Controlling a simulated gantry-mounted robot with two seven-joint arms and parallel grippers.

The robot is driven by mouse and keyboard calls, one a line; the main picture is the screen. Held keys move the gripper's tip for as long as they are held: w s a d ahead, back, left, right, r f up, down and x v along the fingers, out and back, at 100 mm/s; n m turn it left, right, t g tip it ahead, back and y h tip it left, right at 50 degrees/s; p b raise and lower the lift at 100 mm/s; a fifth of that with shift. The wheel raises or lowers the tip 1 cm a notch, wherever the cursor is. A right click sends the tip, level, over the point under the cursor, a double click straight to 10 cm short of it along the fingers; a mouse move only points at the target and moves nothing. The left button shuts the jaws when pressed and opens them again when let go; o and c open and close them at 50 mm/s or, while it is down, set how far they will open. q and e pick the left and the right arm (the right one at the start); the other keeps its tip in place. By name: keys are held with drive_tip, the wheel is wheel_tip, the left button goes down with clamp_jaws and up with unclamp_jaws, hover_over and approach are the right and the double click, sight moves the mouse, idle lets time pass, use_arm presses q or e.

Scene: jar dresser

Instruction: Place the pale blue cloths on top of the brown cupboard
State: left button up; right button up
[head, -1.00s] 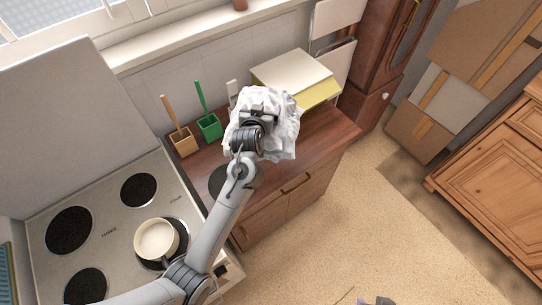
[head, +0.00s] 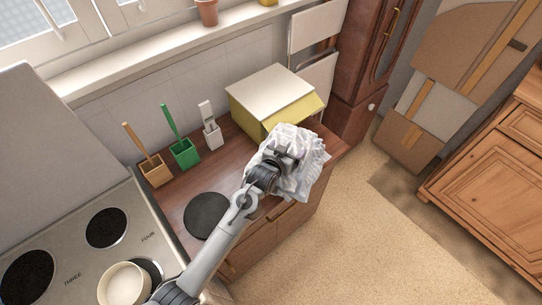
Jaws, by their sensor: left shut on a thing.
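A crumpled pale, nearly white cloth (head: 307,171) hangs in my left gripper (head: 285,157), which is shut on it. The gripper and cloth are over the right front part of the wooden counter, in front of the yellow and white box. The cloth hides part of the counter's front edge. I see only one cloth. A brown wooden cupboard (head: 485,185) stands at the far right, across the floor; its top is partly cut off by the frame. A darker red-brown tall cabinet (head: 362,65) stands behind the counter's right end. My right gripper is not in view.
On the counter (head: 180,200) stand an orange holder (head: 155,172), a green holder (head: 185,153), a white holder (head: 211,134), the yellow and white box (head: 270,95) and a black disc (head: 206,215). A stove with a cream pot (head: 123,285) is at lower left. Cardboard (head: 410,140) leans behind open floor (head: 365,240).

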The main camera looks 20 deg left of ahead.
use_arm(q)
drive_tip(key=shift+w+a+f, duration=0.35)
drive_tip(key=shift+a+f, duration=0.55)
drive_tip(key=shift+f, duration=0.3)
drive_tip(key=shift+w+a+f, duration=0.4)
drive_tip(key=shift+a+f, duration=0.5)
drive_tip(key=shift+f, duration=0.35)
drive_tip(key=shift+w+a+f, duration=0.35)
drive_tip(key=shift+a+f, duration=0.55)
drive_tip(key=shift+f, duration=0.3)
drive_tip(key=shift+f+b, duration=0.1)
drive_tip(key=shift+b, duration=0.2)
drive_tip(key=o, duration=1)
drive_tip(key=shift+f, duration=0.1)
